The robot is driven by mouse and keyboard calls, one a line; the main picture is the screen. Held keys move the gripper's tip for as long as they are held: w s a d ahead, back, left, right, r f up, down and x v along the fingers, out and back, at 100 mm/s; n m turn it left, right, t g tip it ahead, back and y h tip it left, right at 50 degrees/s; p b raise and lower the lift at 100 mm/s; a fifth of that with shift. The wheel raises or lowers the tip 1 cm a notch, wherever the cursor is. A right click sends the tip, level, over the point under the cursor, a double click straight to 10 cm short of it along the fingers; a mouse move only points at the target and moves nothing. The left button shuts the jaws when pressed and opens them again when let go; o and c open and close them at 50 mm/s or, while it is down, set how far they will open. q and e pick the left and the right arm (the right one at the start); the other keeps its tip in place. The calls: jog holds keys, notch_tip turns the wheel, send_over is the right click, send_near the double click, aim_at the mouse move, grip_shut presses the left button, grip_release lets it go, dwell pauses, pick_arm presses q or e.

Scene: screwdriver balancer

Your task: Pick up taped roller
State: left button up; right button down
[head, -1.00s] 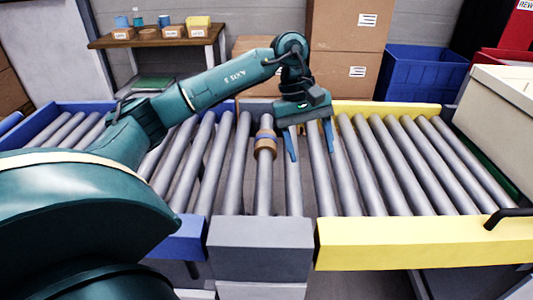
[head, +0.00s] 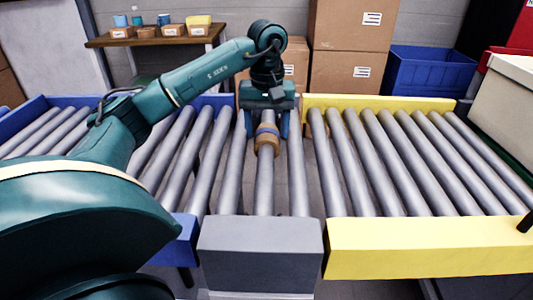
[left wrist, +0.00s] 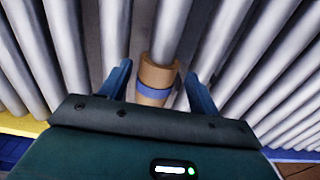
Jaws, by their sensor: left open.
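The taped roller is a grey conveyor roller with a tan, blue-banded wrap (head: 267,140); it lies in its bed in the narrow middle section, among plain rollers. My left gripper (head: 267,125) is open, with its two blue fingers pointing down, one on each side of the roller near the wrap's far end. In the left wrist view the wrap (left wrist: 154,82) shows between the two spread fingers (left wrist: 158,88). I cannot tell whether a finger touches it. My right gripper is not in view.
Plain rollers run close on both sides. A yellow rail (head: 430,247) edges the right section, a grey block (head: 260,255) the middle, and blue rails (head: 183,240) the left. Cardboard boxes (head: 350,65) and a blue bin (head: 425,75) stand behind.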

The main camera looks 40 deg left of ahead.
aim_at(266, 144)
pick_arm(q)
notch_tip(266, 144, down, 5)
jog(key=shift+a+r+b, duration=0.1)
jog(key=shift+r+b, duration=0.1)
jog(key=shift+b, duration=0.4)
jog(key=shift+c, duration=0.5)
jog(key=shift+r, duration=0.1)
jog(key=c, duration=0.8)
